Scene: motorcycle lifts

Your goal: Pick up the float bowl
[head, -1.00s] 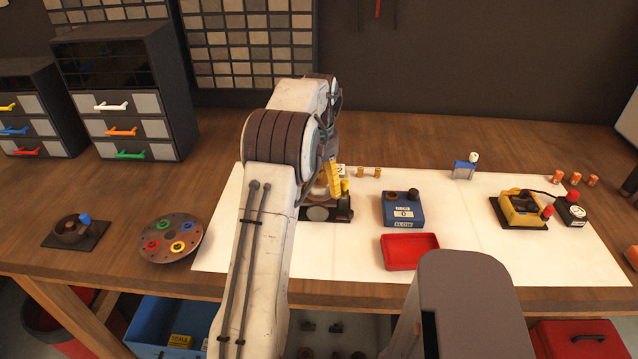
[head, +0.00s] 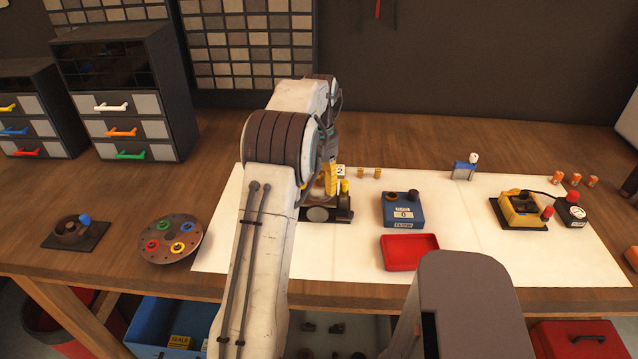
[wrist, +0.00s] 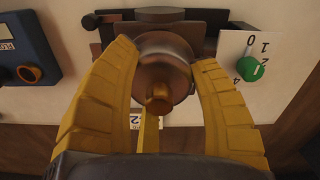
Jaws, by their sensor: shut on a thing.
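In the wrist view the float bowl (wrist: 166,68) appears as a round copper-brown metal part with a short stub toward me. In the head view my gripper (head: 328,180) is at the fixture (head: 342,214) on the white mat (head: 370,275), and my arm hides most of the bowl.
A blue box (head: 403,211) with a display and a red tray (head: 409,252) stand right of the fixture. A round plate with coloured rings (head: 171,238) lies left. A yellow device (head: 522,208) sits far right. A green knob (wrist: 251,69) on a numbered plate is beside the gripper.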

